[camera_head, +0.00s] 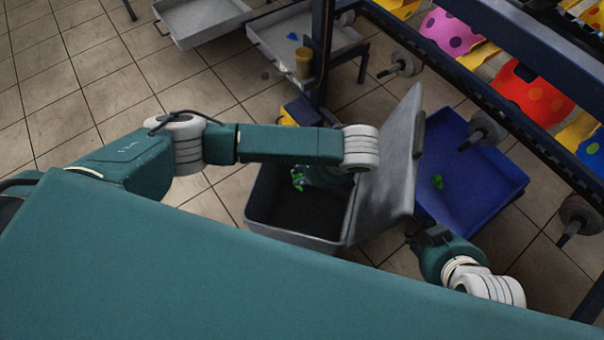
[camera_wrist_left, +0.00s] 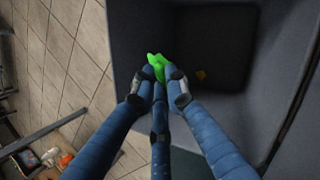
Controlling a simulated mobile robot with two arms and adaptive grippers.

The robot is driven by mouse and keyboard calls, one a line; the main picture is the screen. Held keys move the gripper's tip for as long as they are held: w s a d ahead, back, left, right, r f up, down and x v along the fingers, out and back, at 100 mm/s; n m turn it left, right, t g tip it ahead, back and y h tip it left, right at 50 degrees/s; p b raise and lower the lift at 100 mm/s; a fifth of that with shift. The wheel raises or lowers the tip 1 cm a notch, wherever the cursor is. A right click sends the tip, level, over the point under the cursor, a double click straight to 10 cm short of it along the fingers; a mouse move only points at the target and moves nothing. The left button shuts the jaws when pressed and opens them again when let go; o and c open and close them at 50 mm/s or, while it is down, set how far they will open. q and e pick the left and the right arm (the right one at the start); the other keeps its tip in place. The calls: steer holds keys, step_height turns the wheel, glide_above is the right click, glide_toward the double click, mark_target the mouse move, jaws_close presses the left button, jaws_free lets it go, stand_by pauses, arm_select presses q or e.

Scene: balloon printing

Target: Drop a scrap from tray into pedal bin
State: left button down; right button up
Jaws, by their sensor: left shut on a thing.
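The grey pedal bin (camera_head: 300,234) stands in the middle of the head view with its lid (camera_head: 388,170) raised. My left gripper (camera_head: 302,178) is over the open bin, partly hidden by my own arm. In the left wrist view my left gripper (camera_wrist_left: 162,84) is shut on a bright green scrap (camera_wrist_left: 157,62), above the dark inside of the bin (camera_wrist_left: 210,50). The blue tray (camera_head: 480,200) lies right of the bin, with another green scrap (camera_head: 437,181) in it. My right gripper (camera_head: 422,240) is near the tray's front left side; its fingers are too small to judge.
A small orange piece (camera_wrist_left: 201,76) lies inside the bin. Grey trays (camera_head: 205,22) on stands are at the back, one with a tan cup (camera_head: 303,63). A dark rack (camera_head: 540,140) with balloons runs along the right. Tiled floor is clear at left.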

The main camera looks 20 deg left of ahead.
arm_select(q)
steer(key=shift+f, duration=0.15)
arm_select(e)
steer(key=shift+w+a+r, duration=0.1)
steer(key=shift+w+r, duration=0.05)
steer(key=shift+w, duration=0.15)
arm_select(q)
steer(key=c, duration=1.7)
jaws_free()
steer(key=shift+o, duration=0.2)
steer(key=v, duration=1.2)
arm_select(e)
steer(key=shift+s, duration=0.1)
